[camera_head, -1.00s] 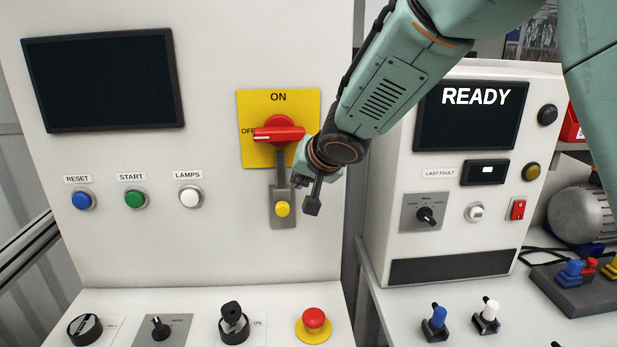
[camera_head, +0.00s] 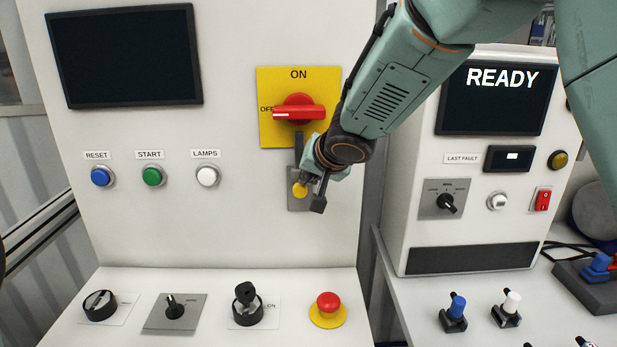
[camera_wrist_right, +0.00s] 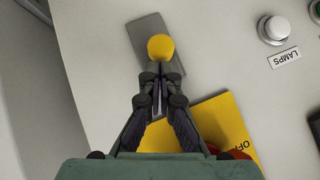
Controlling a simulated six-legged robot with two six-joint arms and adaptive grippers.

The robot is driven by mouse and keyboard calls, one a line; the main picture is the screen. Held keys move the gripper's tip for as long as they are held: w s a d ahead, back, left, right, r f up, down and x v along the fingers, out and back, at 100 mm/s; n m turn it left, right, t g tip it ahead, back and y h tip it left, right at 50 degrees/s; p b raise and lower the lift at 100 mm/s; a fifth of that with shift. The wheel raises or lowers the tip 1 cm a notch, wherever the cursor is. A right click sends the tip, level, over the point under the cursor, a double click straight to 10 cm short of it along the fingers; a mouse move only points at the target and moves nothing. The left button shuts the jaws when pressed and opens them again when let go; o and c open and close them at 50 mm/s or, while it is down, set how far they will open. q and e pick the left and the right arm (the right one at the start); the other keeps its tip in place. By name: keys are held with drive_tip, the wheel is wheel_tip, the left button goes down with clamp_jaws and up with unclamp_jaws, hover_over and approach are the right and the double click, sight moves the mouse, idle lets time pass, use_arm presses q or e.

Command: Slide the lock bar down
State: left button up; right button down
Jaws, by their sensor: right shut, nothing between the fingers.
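The lock bar is a dark vertical strip (camera_head: 298,148) below the yellow switch plate (camera_head: 265,130), running down to a grey plate with a yellow knob (camera_head: 299,190). The red rotary handle (camera_head: 299,112) lies horizontal, its white-marked end at OFF. My right gripper (camera_head: 311,196) is just right of the yellow knob, covering part of the grey plate. In the right wrist view, the closed fingertips (camera_wrist_right: 156,98) are empty and point at the yellow knob (camera_wrist_right: 160,47); whether they touch it I cannot tell. My left gripper is not in view.
Blue, green and white buttons (camera_head: 207,176) are to the left on the panel. A console ledge below carries rotary knobs and a red mushroom button (camera_head: 328,302). A second cabinet with a READY screen (camera_head: 497,97) stands at right.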

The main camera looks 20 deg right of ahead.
wheel_tip(320, 180, down, 5)
drive_tip(key=b, duration=0.3)
drive_tip(key=shift+s+d+r+b, duration=0.1)
drive_tip(key=shift+s+b, duration=0.05)
drive_tip(key=shift+b, duration=0.2)
drive_tip(key=w+d+r+p+v, duration=0.1)
drive_tip(key=p+v, duration=0.5)
drive_tip(key=v, duration=0.7)
drive_tip(key=shift+w+d+r, duration=0.25)
drive_tip(key=shift+w+r, duration=0.15)
drive_tip(key=shift+r, duration=0.2)
